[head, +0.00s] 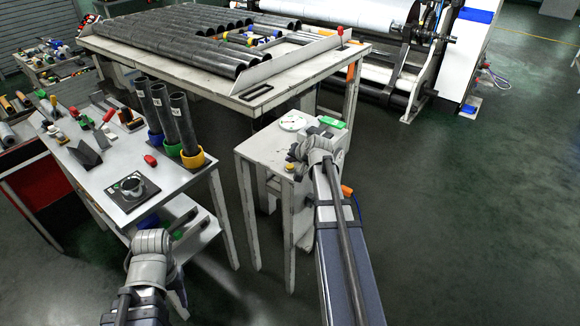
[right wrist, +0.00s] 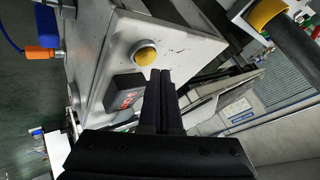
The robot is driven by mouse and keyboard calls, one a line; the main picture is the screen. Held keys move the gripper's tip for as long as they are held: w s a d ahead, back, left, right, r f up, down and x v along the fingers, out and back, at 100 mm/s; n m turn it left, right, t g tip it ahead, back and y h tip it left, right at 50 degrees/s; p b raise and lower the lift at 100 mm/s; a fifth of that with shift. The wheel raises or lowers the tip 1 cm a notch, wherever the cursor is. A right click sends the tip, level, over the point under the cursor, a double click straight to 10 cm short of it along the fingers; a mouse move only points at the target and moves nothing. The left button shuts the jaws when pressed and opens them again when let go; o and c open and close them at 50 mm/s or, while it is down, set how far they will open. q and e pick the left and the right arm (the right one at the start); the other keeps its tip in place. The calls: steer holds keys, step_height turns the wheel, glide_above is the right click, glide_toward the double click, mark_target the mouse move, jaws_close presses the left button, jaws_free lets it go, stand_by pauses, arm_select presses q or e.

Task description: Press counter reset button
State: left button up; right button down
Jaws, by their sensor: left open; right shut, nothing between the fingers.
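My left gripper (head: 193,223) is open and empty beside the left table's front edge.
The left table (head: 110,190) holds dark tubes in coloured cups (head: 192,158), a black device (head: 132,190) and small parts. A large table of tubes (head: 275,95) stands behind. An orange connector (right wrist: 42,53) with a blue cable is on the stand's side. Floor at right is clear.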

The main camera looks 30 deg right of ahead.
mark_target(291, 168)
stand_by(0.7)
steer(key=shift+f+b, duration=0.4)
steer(key=shift+f+b, duration=0.5)
stand_by(0.6)
steer(key=shift+r, duration=0.15)
steer(key=shift+r+p, duration=0.8)
steer(key=shift+p, duration=0.1)
step_height(291, 168, up, 5)
steer(key=p, duration=0.5)
